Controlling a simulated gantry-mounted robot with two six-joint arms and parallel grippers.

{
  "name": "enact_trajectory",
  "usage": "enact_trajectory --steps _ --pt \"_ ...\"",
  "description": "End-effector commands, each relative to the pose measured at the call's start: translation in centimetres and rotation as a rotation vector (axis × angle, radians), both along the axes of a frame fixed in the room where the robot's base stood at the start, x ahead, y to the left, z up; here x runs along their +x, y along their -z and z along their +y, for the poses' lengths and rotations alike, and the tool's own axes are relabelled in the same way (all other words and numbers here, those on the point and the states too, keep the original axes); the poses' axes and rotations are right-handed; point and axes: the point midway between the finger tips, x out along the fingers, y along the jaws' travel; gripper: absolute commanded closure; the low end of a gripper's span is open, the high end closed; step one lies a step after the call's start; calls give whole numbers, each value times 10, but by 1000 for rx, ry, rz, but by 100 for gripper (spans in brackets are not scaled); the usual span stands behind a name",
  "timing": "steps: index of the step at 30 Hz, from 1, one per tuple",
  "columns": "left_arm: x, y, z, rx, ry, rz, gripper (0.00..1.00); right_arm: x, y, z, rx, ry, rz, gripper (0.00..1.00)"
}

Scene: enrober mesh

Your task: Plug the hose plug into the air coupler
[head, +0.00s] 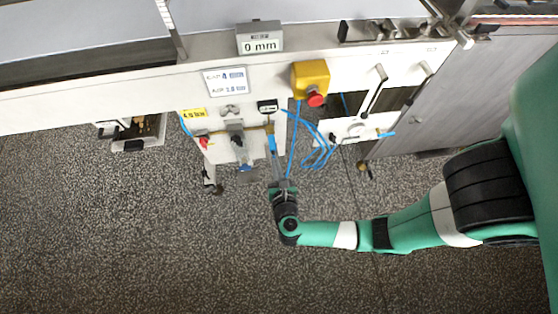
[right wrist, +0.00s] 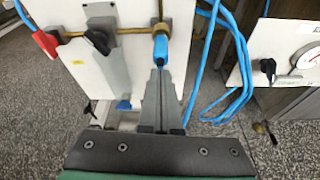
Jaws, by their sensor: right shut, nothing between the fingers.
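A brass air coupler (right wrist: 161,28) is at the right end of a brass pipe on the white panel. A blue piece that looks like the hose plug (right wrist: 160,49) sits directly below it, in line and seemingly touching; how deep it is seated I cannot tell. This blue piece also shows in the head view (head: 272,143). My right gripper (right wrist: 159,75) is shut and empty, its fingertips just below the blue piece. It also shows in the head view (head: 275,158), reaching up toward the panel. My left gripper is not in view.
Blue hose loops (head: 318,145) hang right of the coupler. A red-handled valve (right wrist: 46,40) and a grey block (right wrist: 106,65) are to the left. A yellow box with a red button (head: 311,82) is above. The speckled floor below is open.

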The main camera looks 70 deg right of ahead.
Motion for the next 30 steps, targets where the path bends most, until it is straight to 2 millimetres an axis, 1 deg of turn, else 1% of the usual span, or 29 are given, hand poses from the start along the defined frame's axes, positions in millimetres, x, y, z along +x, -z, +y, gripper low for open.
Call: enact_trajectory --steps 1,9,12,15,19,30 --pt "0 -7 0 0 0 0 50 -3 -6 9 0 -7 1 100" --pt "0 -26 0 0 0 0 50 -29 -24 60 1 -10 1 100" --pt "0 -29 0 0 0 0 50 -37 -28 75 0 -7 0 100" --pt "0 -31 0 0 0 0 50 -43 -30 85 1 -4 -1 100" --pt "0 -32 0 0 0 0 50 -46 -31 89 0 -1 0 100" --pt "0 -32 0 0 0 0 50 -47 -31 88 0 2 0 100"
